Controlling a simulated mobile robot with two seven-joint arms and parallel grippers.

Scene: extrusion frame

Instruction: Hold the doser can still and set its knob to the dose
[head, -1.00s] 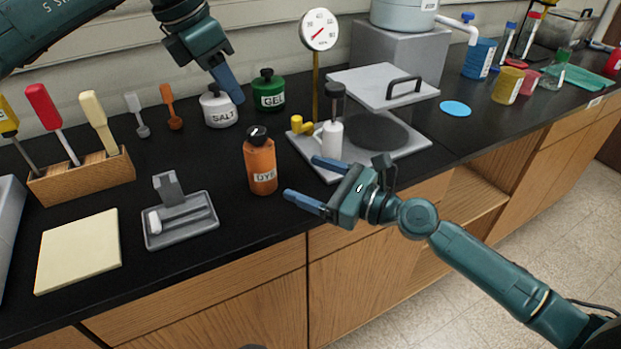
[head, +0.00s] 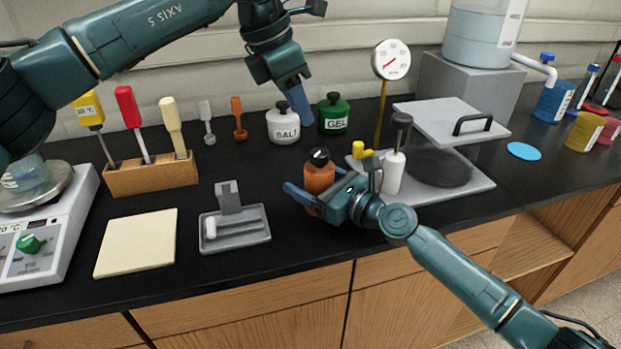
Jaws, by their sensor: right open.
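The doser can is the orange bottle marked DYE (head: 320,177); it stands upright on the black bench, with a black knob (head: 319,156) bearing a white mark on top. My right gripper (head: 314,180) is open, its fingers on either side of the can and its palm hiding the can's lower part and label. I cannot tell whether the fingers touch it. My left gripper (head: 301,112) points down behind and above the can, in front of the white SALT jar (head: 282,127). Only one of its fingers shows clearly, so its opening is unclear.
The green GEL jar (head: 333,116) stands behind the can. To its right are a dial gauge (head: 391,61) and a press plate (head: 470,185) with a white bottle (head: 394,172). A grey tray (head: 245,243) lies to the left, then a cream pad (head: 136,244).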

